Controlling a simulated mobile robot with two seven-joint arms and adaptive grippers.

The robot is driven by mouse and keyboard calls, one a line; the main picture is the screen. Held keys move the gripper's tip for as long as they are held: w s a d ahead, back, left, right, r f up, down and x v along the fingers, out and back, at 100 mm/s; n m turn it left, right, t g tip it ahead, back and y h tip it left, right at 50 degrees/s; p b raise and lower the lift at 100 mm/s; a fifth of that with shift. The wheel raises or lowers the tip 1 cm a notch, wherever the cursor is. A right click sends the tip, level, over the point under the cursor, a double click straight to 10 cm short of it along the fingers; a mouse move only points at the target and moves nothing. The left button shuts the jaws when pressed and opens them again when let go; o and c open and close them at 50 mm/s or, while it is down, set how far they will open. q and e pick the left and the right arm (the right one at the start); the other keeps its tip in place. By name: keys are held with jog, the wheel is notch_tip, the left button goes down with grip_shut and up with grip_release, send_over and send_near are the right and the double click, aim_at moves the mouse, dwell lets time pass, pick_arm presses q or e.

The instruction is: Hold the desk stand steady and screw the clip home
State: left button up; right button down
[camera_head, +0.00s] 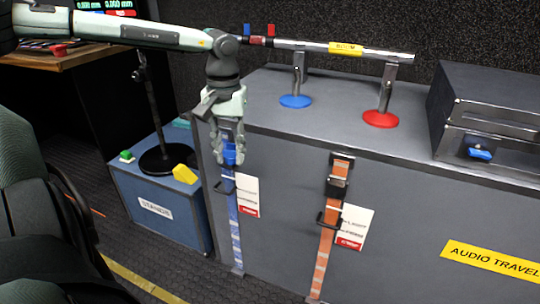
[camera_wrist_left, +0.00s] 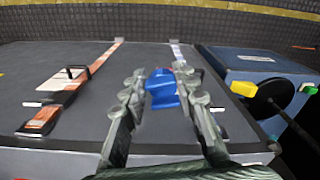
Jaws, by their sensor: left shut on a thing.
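My left gripper (camera_head: 228,152) points down at the front top edge of the grey case. It is shut on a blue piece (camera_head: 230,157) at the top of the blue strap; the piece also shows between the fingers in the left wrist view (camera_wrist_left: 162,90). A black stand with a round base (camera_head: 158,162) and upright pole is on the blue box at the left, apart from the gripper. Its base also shows in the left wrist view (camera_wrist_left: 272,97). A yellow piece (camera_head: 184,174) sits beside that base. I cannot tell which piece is the clip. My right gripper is not in view.
The blue box (camera_head: 170,221) also carries a green-topped piece (camera_head: 127,156). On the grey case (camera_head: 330,125), a boom (camera_head: 385,52) rests on blue and red stands. An orange strap (camera_head: 328,235) hangs in front. A dark case (camera_head: 490,95) stands right; a chair (camera_head: 30,200) is left.

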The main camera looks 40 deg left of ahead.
pick_arm(q)
jog(key=s+d+f, duration=0.1)
jog(key=d+f, duration=0.7)
jog(key=f, duration=0.1)
jog(key=w+d+r+m, duration=0.1)
jog(key=w+d+m, duration=0.2)
jog(key=d, duration=0.7)
jog(key=w+d+r+m, duration=0.2)
jog(key=d+m, duration=0.1)
jog(key=d, duration=0.7)
jog(key=shift+w+r+m, duration=0.3)
jog(key=shift+w, duration=0.1)
